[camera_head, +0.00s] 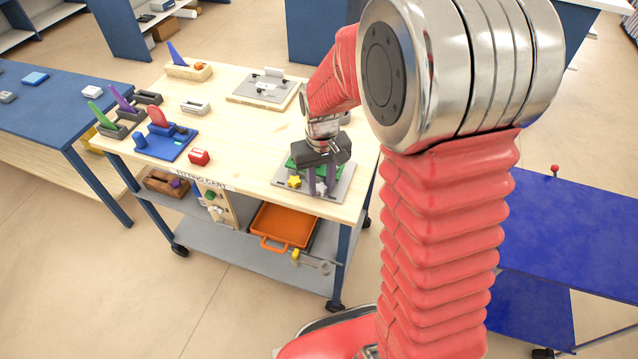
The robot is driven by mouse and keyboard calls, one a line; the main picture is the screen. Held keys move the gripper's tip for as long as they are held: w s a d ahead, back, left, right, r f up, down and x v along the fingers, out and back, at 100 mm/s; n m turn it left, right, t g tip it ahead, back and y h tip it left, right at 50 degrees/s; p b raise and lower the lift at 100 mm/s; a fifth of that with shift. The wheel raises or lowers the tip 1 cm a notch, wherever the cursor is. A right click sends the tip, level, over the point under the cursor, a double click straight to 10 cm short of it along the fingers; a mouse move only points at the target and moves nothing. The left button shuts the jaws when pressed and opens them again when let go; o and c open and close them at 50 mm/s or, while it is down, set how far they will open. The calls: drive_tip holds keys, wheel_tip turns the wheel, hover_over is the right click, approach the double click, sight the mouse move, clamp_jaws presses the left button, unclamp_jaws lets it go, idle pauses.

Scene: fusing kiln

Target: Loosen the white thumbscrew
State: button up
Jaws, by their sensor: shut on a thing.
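A grey plate (336,192) lies at the cart's front right corner, with a green part (298,161) on it. A yellow star-shaped knob (294,181) stands on the plate's left side. The white thumbscrew (321,189) is on the plate to the right of the yellow knob, low between my fingers and partly hidden by them. My gripper (322,184) points down over the plate and is shut on the white thumbscrew. The thumbscrew's thread and seat are too small to make out.
The wooden cart top (245,137) has free room in its middle. An orange tray (285,225) sits on the shelf below. A blue table (575,225) stands at right.

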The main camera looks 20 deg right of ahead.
sight(320, 188)
drive_tip(key=shift+w+n, duration=0.25)
drive_tip(key=shift+n, duration=0.25)
drive_tip(key=shift+r, duration=0.1)
drive_tip(key=o, duration=0.8)
drive_tip(key=shift+o, duration=1.3)
drive_tip(key=shift+s+d, duration=0.1)
drive_tip(key=shift+r, duration=3.9)
